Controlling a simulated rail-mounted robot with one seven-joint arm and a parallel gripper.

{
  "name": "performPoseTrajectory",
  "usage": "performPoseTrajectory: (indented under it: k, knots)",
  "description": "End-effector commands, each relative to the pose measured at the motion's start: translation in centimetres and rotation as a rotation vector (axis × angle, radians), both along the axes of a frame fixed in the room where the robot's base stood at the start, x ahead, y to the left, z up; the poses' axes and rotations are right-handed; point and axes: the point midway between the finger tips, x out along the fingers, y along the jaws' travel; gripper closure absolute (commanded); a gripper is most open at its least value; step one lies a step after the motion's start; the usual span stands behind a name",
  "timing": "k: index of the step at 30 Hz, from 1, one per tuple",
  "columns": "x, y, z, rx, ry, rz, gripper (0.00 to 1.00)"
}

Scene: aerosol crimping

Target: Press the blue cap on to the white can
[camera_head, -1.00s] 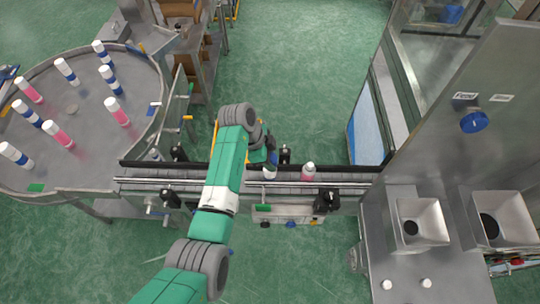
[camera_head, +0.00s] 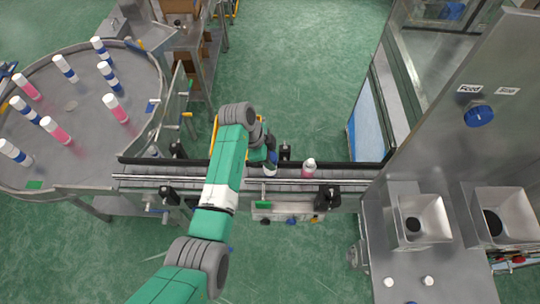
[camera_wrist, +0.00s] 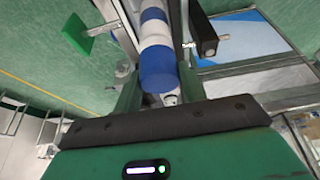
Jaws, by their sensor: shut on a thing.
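In the head view the white can (camera_head: 270,171) stands on the conveyor, just right of my arm. My gripper (camera_head: 269,154) is above and behind it there, partly hidden by the arm.
A pink can with a white top (camera_head: 309,168) stands on the conveyor (camera_head: 345,174) to the right. Dark sensor blocks (camera_head: 327,196) and rails line the belt. A round table (camera_head: 72,105) with several cans is at left. A steel machine with hoppers (camera_head: 423,218) is at right.

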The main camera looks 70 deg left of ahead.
Motion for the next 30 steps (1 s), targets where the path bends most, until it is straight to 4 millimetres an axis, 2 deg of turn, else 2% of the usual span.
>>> performPoseTrajectory:
  k: [25,26,29,30]
  knots:
    - [0.01,0.01,0.01,0.000,0.000,0.000,0.80]
    - [0.01,0.01,0.01,0.000,0.000,0.000,0.56]
    - [0.01,0.02,0.01,0.000,0.000,0.000,0.36]
    - [0.01,0.02,0.01,0.000,0.000,0.000,0.34]
